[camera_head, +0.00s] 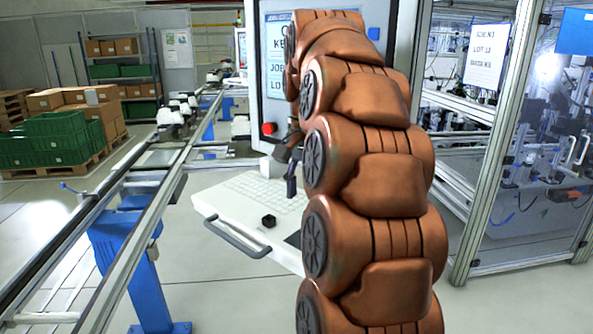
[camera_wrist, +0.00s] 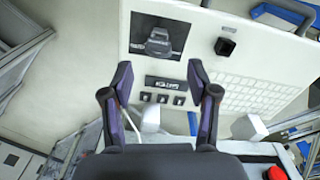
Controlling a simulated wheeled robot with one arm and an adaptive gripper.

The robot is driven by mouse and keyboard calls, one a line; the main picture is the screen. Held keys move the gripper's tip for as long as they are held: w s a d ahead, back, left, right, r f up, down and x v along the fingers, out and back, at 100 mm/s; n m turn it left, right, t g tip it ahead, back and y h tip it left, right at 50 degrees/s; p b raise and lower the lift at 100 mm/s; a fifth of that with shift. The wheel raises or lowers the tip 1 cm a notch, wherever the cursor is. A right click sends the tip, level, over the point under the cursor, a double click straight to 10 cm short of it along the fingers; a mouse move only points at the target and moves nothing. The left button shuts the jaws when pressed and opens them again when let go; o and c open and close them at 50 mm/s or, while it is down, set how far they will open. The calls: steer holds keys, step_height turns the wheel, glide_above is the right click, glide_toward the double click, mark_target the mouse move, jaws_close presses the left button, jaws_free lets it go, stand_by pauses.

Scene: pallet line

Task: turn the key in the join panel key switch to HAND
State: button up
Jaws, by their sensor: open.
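The white operator panel (camera_head: 256,50) stands behind my arm, with a sloping white shelf (camera_head: 225,205) below it. In the wrist view, a black square plate (camera_wrist: 138,48) with a dark raised piece (camera_wrist: 158,42) lies ahead of my fingertips. A dark label strip (camera_wrist: 175,83) and several small square controls (camera_wrist: 162,98) show between my fingers. I cannot tell which part is the key switch, nor see a key or its position. My gripper (camera_wrist: 161,72) is open, with nothing between its fingers. In the head view it (camera_head: 291,172) is partly hidden by my arm, above the shelf.
A keyboard (camera_head: 262,190) and a black knob (camera_head: 268,221) are on the shelf, which has a front handle (camera_head: 232,238). A red button (camera_head: 269,128) is on the panel. A rail conveyor (camera_head: 70,255) runs at left; a glass-walled cell (camera_head: 535,150) stands at right.

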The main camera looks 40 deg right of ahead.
steer(key=shift+w+d+f+b, duration=0.15)
steer(key=shift+d+f+b, duration=0.25)
steer(key=shift+b, duration=0.25)
step_height(320, 180, down, 4)
steer(key=b, duration=0.3)
steer(key=shift+a, duration=0.15)
steer(key=shift+f+p, duration=0.6)
steer(key=shift+f, duration=0.6)
steer(key=shift+c, duration=0.3)
